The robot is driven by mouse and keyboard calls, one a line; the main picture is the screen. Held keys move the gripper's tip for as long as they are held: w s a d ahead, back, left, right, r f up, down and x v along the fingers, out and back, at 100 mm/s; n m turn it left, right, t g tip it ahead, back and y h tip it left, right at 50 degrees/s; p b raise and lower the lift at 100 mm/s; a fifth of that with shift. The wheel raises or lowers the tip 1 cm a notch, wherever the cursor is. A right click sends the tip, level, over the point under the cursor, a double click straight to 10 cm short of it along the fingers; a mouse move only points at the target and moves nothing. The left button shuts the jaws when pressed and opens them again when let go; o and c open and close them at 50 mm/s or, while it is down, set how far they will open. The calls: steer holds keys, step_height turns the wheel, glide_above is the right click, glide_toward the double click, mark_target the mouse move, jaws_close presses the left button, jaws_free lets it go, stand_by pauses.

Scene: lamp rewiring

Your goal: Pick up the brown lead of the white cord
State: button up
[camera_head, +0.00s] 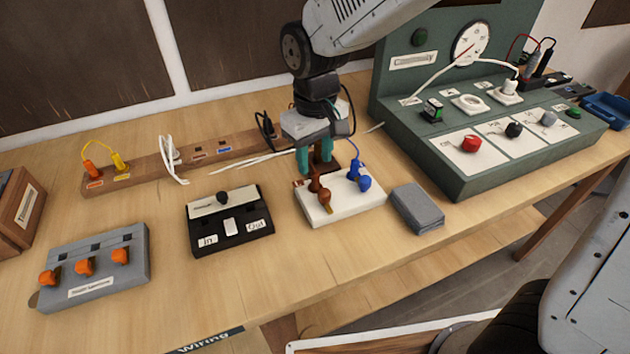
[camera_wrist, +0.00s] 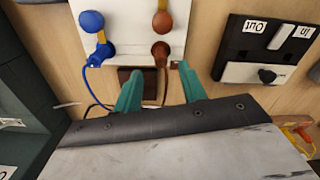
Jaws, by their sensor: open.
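My gripper (camera_head: 314,168) points down with its teal fingers apart, just behind the white terminal block (camera_head: 343,207). In the wrist view my gripper (camera_wrist: 158,78) is open, with a brown lead (camera_wrist: 162,76) running between or below its fingertips; I cannot tell its exact height. The brown lead meets a brown terminal (camera_wrist: 161,50) on the block; a second brown knob (camera_wrist: 162,22) sits beyond it. A blue lead (camera_wrist: 92,78) meets the neighbouring blue terminal (camera_wrist: 103,54). A dark brown piece (camera_wrist: 146,84) lies under the fingers. Pale cord (camera_head: 240,161) lies behind my gripper, its far end partly hidden.
A black switch box (camera_head: 230,238) stands left of the block and a grey box (camera_head: 417,207) right of it. A wooden socket strip (camera_head: 140,177) runs behind. A green test panel (camera_head: 460,170) stands right. A grey box with orange levers (camera_head: 95,268) is front left.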

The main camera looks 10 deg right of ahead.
mark_target(315, 172)
step_height(315, 172, down, 5)
steer(key=shift+s, duration=0.15)
jaws_close()
